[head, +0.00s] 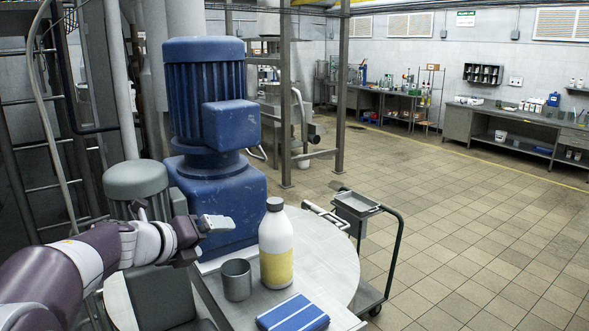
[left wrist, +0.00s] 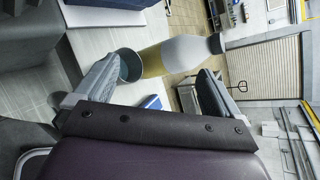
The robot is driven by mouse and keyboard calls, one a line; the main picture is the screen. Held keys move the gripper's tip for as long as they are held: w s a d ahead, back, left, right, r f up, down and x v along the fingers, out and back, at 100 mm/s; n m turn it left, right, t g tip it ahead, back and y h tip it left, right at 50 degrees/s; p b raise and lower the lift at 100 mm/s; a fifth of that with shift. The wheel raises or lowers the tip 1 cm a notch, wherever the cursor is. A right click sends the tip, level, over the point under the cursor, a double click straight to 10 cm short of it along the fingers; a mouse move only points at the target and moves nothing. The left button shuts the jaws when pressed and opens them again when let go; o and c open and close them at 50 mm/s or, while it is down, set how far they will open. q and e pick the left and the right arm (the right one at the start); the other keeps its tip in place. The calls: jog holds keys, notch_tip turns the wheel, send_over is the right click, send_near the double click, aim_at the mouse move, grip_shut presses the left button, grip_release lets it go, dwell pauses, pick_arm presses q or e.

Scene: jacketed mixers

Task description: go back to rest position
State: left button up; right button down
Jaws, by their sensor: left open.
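My left gripper (head: 208,230) is at the left of the head view, in front of the blue motor's base. It is open and empty. In the left wrist view its two fingers (left wrist: 158,80) stand wide apart, with the white bottle showing beyond them. My right gripper is not seen.
A grey metal cup (head: 237,281) and a blue striped flat item (head: 293,315) are near the bottle. A big blue motor (head: 210,125) rises behind my gripper. A cart (head: 355,215) stands to the right. The tiled floor (head: 470,220) is open at right.

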pick_arm(q)
jog(key=s+a+f+n+g+y+b, duration=0.1)
jog(key=s+a+f+n+y, duration=0.25)
jog(key=f+n, duration=0.4)
jog(key=s+a+f+n+g+y+b, duration=0.1)
jog(key=s+a+f+n+y, duration=0.1)
jog(key=s+f+n, duration=0.5)
jog(key=a+f+n+g+y+b, duration=0.1)
jog(key=a+f+n+g+y, duration=0.3)
jog(key=n, duration=0.6)
jog(key=s+d+f+n+g+h+b, duration=0.1)
jog(key=s+d+f+n+g, duration=0.1)
jog(key=s+d+f+n, duration=0.2)
jog(key=s+d+f+n+g+h+b, duration=0.1)
jog(key=s+d+f+n+g+h, duration=0.1)
jog(key=s+f, duration=0.6)
jog(key=s+d+n, duration=0.1)
jog(key=s+n, duration=0.1)
jog(key=s, duration=0.3)
jog(key=shift+d, duration=0.4)
